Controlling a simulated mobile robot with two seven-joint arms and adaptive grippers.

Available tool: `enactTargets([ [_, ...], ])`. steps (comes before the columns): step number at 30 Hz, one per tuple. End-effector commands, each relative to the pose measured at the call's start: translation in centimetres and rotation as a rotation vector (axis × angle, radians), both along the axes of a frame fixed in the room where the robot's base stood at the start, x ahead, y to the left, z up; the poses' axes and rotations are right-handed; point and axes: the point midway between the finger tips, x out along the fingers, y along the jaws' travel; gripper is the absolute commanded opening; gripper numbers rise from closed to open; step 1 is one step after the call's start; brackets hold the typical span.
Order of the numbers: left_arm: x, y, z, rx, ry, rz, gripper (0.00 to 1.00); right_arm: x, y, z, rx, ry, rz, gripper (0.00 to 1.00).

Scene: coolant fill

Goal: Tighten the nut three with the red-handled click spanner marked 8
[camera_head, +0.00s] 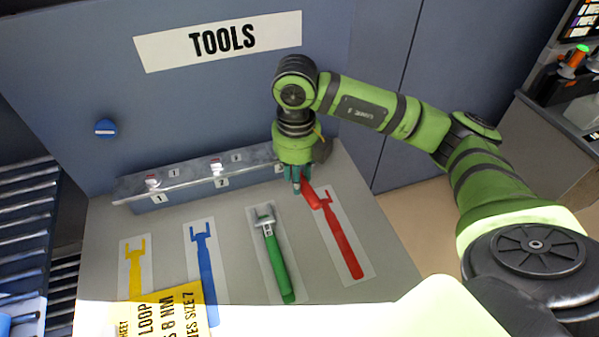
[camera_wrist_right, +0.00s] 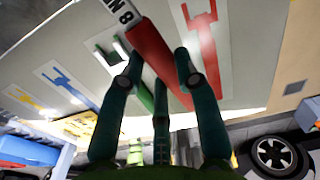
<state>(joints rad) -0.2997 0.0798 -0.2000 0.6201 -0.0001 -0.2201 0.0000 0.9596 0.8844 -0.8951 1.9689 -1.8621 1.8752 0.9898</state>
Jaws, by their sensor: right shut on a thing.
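My right gripper (camera_head: 299,183) is shut on the red-handled spanner (camera_head: 311,194) at the right end of the grey rail (camera_head: 190,183). In the right wrist view the red handle (camera_wrist_right: 155,55) lies between the fingers of my right gripper (camera_wrist_right: 160,85), and a white part marked 8 (camera_wrist_right: 122,10) shows at its far end. The spanner's jaw is hidden in the head view. Two fittings, at label 1 (camera_head: 152,182) and label 2 (camera_head: 216,165), show on the rail. Nut three is hidden behind my gripper, so I cannot tell whether the spanner touches it. My left gripper is not in view.
A green-handled spanner (camera_head: 278,265) lies on its pale mat. Yellow (camera_head: 136,268), blue (camera_head: 204,265) and red (camera_head: 345,240) spanner shapes mark other places on the bench. A yellow sheet (camera_head: 170,313) is at the front. A blue panel marked TOOLS (camera_head: 222,40) rises behind.

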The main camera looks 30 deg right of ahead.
Motion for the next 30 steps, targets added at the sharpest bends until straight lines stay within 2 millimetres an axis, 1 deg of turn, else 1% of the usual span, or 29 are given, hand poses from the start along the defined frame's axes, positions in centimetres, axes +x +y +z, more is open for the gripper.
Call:
enactTargets([
  [9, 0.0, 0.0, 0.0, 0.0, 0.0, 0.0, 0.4, 0.0, 0.1, 0.0, 0.001, -0.001, -0.005, 0.0],
  [24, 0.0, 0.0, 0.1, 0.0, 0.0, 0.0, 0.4, 0.3, 1.4, 0.1, 0.0, -0.002, -0.131, 0.0],
  [30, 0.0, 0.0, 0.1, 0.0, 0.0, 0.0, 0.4, 0.4, 1.5, 0.0, 0.0, -0.002, -0.141, 0.0],
])
